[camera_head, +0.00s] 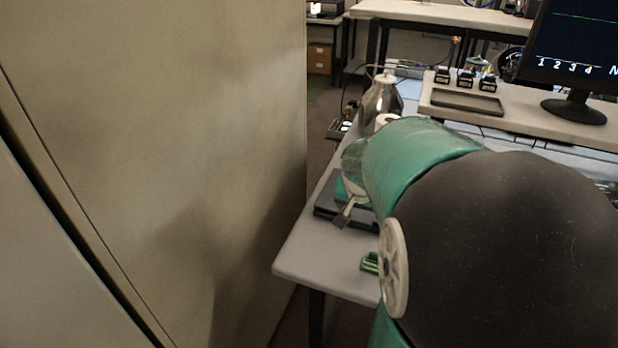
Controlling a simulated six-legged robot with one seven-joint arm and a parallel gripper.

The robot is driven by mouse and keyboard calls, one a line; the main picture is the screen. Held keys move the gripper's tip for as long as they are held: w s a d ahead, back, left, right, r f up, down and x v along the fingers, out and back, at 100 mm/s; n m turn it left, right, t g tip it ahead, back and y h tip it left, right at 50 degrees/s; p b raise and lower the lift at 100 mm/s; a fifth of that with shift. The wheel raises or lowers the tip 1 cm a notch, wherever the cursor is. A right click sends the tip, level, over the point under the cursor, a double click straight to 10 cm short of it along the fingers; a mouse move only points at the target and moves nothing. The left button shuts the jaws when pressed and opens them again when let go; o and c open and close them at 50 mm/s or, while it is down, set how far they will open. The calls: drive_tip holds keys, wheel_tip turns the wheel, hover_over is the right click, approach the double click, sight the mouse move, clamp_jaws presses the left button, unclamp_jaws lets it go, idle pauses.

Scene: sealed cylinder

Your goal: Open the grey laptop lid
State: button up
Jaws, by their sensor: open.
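A dark grey flat slab (324,207), which looks like the laptop with its lid closed, lies on the near left part of the pale table. My green and black arm covers much of the view and hides its right side. A small grey finger of my gripper (343,218) shows at the slab's front edge. My gripper is open. The rest of it is hidden behind my arm, and I cannot tell whether it touches the slab.
A large beige panel (170,150) fills the left side. On the pale table (310,262) are a metal flask (381,101) and a small green object (369,263). Behind are a raised shelf (530,107) with a dark tray (466,102), several small black boxes and a monitor (575,50).

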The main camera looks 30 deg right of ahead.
sight(361, 222)
drive_tip(key=x, duration=0.5)
drive_tip(key=shift+w+f, duration=0.15)
drive_tip(key=shift+d, duration=0.1)
drive_tip(key=shift+c, duration=0.3)
